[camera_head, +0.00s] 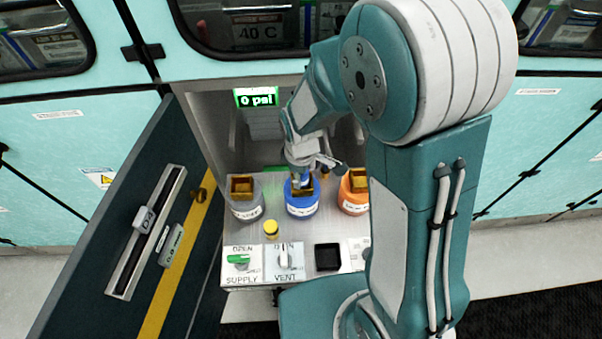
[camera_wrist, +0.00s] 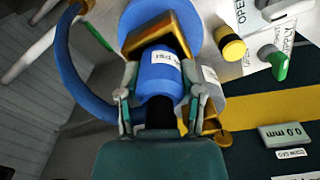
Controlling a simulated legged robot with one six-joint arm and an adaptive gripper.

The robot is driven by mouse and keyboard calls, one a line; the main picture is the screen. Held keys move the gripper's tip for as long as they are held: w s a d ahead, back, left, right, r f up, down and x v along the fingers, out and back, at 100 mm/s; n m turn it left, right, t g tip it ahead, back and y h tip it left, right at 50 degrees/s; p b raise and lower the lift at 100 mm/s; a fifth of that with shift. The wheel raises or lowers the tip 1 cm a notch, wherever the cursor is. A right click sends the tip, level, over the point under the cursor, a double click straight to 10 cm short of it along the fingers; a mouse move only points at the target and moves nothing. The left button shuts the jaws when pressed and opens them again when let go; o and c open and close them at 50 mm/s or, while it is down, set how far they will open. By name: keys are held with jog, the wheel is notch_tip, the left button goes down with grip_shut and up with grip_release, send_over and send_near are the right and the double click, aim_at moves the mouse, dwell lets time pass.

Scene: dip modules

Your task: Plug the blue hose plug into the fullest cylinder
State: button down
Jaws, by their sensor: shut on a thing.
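My gripper (camera_wrist: 160,96) is shut on the blue hose plug (camera_wrist: 158,74), which carries a white label. The blue hose (camera_wrist: 66,70) curves away on the left in the wrist view. In the head view my gripper (camera_head: 302,168) is over the blue cylinder (camera_head: 301,205). The plug lies at the brass socket (camera_wrist: 178,28) on top of the blue cylinder; I cannot tell whether it is seated. A grey cylinder (camera_head: 246,208) stands to the left and an orange cylinder (camera_head: 354,202) to the right, each with a brass top. Fill levels cannot be read.
A display (camera_head: 256,97) reads 0 psi. In front of the cylinders are a yellow knob (camera_head: 271,229), a green SUPPLY handle (camera_head: 239,259), a white VENT handle (camera_head: 284,258) and a black square (camera_head: 327,257). A dark open door (camera_head: 125,215) stands at the left.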

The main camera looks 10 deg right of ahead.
jog(key=shift+c, duration=1.1)
grip_release()
jog(key=shift+f, duration=0.1)
notch_tip(320, 180, up, 12)
jog(key=shift+r, duration=0.15)
jog(key=s+d+r+m+t, duration=0.5)
jog(key=s+d+r+m, duration=0.6)
jog(key=s+r+m, duration=0.1)
jog(key=shift+s+r+t, duration=0.3)
jog(key=shift+s+r, duration=0.05)
